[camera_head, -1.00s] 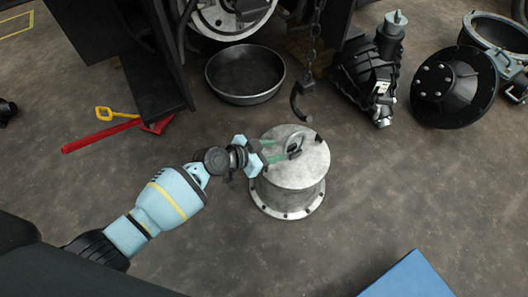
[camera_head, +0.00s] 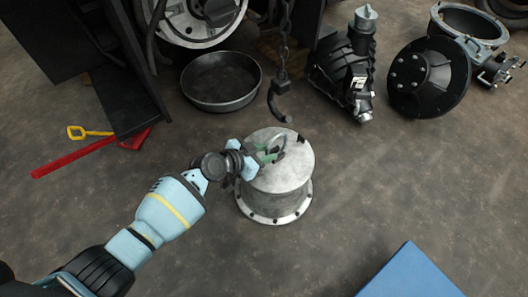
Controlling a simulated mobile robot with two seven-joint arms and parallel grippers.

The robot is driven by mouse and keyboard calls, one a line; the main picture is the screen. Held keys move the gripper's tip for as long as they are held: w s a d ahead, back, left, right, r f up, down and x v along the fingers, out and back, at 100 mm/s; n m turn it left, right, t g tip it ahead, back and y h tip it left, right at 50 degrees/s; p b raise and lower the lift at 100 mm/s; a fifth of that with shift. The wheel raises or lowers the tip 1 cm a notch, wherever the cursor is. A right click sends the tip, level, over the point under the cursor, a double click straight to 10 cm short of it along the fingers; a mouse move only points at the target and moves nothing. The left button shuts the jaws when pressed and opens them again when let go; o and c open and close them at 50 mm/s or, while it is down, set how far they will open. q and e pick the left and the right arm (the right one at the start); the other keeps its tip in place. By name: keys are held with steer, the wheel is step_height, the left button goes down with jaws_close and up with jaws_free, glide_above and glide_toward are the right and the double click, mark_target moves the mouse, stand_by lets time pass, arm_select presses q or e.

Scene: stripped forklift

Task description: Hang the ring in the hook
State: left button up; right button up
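The ring (camera_head: 279,145) is a grey metal loop on the top of a grey metal cylinder (camera_head: 287,184) with a bolted flange at its foot. My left gripper (camera_head: 267,154) reaches in from the left over the cylinder's top. Its green fingertips are at the ring's left side and partly overlap it, so I cannot tell whether they are closed on it. The dark hook (camera_head: 277,106) hangs from a chain (camera_head: 284,45), behind the cylinder in the view and apart from the ring. My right gripper is not in view.
A dark round pan (camera_head: 221,82) lies behind the cylinder. A black machine part (camera_head: 345,70) and a black disc (camera_head: 428,78) stand at back right. A red-handled tool (camera_head: 75,157) lies left. A blue surface (camera_head: 410,275) is at front right. The floor right of the cylinder is clear.

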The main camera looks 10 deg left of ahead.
arm_select(q)
steer(key=c, duration=0.5)
jaws_close()
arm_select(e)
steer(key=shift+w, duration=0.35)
arm_select(q)
steer(key=shift+r, duration=0.1)
steer(key=shift+r+p, duration=0.4)
steer(key=shift+r, duration=0.2)
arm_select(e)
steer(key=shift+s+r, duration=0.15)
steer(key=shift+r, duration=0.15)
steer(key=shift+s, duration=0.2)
